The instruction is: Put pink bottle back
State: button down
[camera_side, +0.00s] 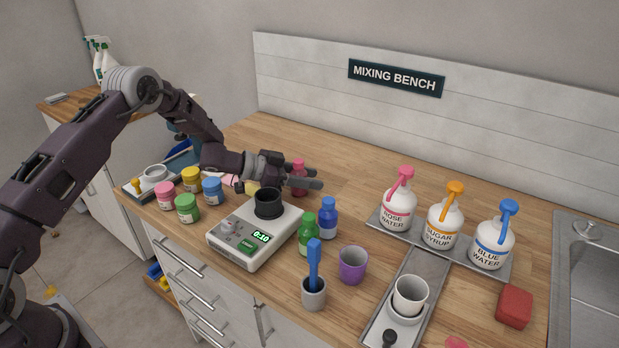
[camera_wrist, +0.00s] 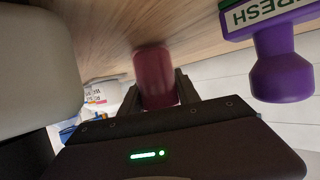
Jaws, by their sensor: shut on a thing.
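The pink bottle (camera_side: 299,184) is upright behind the scale, on the back part of the wooden counter. My gripper (camera_side: 312,178) reaches in from the left, level, and is shut on it. In the wrist view the bottle (camera_wrist: 155,76) sits between the two fingers, with wood behind it. I cannot tell whether its base touches the counter. A green bottle (camera_side: 308,236) and a blue bottle (camera_side: 328,220) stand side by side, right of the scale.
The scale (camera_side: 250,256) carries a black cup (camera_side: 268,203) and reads 0:10. Small jars (camera_side: 187,208) stand at left. A purple cup (camera_side: 353,266) and pump bottles (camera_side: 443,224) are at right. A purple-handled object (camera_wrist: 280,65) is close in the wrist view. The back middle counter is clear.

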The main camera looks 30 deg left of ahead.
jog(key=c, duration=0.9)
grip_release()
